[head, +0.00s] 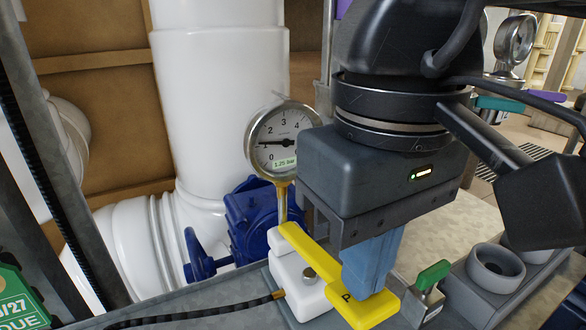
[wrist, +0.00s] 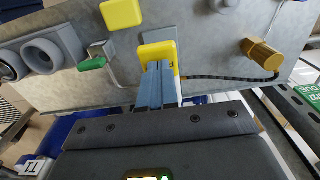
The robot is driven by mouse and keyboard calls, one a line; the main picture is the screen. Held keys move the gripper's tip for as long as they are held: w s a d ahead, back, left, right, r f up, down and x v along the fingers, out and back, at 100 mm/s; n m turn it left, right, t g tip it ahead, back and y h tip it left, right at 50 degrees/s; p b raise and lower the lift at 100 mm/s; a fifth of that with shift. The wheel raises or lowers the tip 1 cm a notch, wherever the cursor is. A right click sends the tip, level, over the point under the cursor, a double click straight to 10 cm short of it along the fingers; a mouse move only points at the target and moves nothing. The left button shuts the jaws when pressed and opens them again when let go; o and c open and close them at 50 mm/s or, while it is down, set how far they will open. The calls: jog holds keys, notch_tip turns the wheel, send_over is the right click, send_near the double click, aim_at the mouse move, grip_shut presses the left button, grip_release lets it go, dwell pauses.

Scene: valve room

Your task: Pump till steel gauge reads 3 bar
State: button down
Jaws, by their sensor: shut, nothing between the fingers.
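The steel gauge (head: 296,150) has a round white dial. Its needle points left, near the 1 mark, and a green label under it appears to read 1.25 bar. The gauge stands on a brass stem behind the white pump body (head: 296,279). The pump's yellow lever (head: 318,254) runs toward the front right and ends in a wide pad. My gripper (head: 364,292) is shut and empty, its blue fingers pointing down at the pad. In the wrist view the fingertips (wrist: 157,68) meet the yellow pad (wrist: 157,50); whether they press on it I cannot tell.
A green-handled valve (head: 433,275) and grey round sockets (head: 495,268) stand right of the pad. A black hose (head: 200,313) leaves the pump leftward. A blue valve (head: 250,217) and white pipes (head: 220,90) are behind. Another yellow block (wrist: 122,14) shows in the wrist view.

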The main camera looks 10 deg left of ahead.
jog(key=shift+f+b, duration=1.4)
jog(key=shift+f, duration=0.3)
jog(key=shift+r+p, duration=1.5)
jog(key=shift+r, duration=1.1)
jog(key=shift+r, duration=0.1)
